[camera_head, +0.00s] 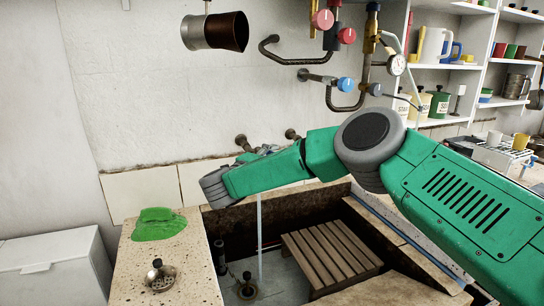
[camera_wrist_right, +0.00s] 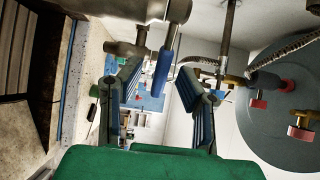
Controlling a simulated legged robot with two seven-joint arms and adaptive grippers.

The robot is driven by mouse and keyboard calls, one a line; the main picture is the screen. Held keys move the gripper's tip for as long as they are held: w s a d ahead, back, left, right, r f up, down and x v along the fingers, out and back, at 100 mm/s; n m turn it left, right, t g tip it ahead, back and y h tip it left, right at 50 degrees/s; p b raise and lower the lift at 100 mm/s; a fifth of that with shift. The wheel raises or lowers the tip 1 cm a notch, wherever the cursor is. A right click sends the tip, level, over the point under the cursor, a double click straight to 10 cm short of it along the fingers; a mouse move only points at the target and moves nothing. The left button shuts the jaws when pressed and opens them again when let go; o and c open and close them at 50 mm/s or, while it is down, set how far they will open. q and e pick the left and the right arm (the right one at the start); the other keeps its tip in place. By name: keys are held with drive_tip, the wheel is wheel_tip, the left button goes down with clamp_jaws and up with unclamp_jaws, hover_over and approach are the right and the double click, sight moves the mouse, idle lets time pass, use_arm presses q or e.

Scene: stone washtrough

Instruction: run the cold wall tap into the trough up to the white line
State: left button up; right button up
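The stone trough (camera_head: 275,217) is sunk below the wall, with dark inner walls. I cannot make out the white line or the water level. My right arm reaches across above the trough and mostly hides the low wall tap (camera_head: 241,141). In the wrist view my right gripper (camera_wrist_right: 159,72) has its fingers apart, with a blue tap lever (camera_wrist_right: 164,73) between them; a gap shows around it. My left gripper is out of view.
A wooden slatted rack (camera_head: 330,250) lies in the trough's right part. Higher pipes carry a blue knob (camera_head: 346,84) and a red knob (camera_head: 347,35). A metal mug (camera_head: 215,31) hangs upper left.

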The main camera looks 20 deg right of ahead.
drive_tip(key=v, duration=1)
drive_tip(key=shift+a, duration=0.2)
drive_tip(key=shift+s, duration=0.1)
idle(6.7)
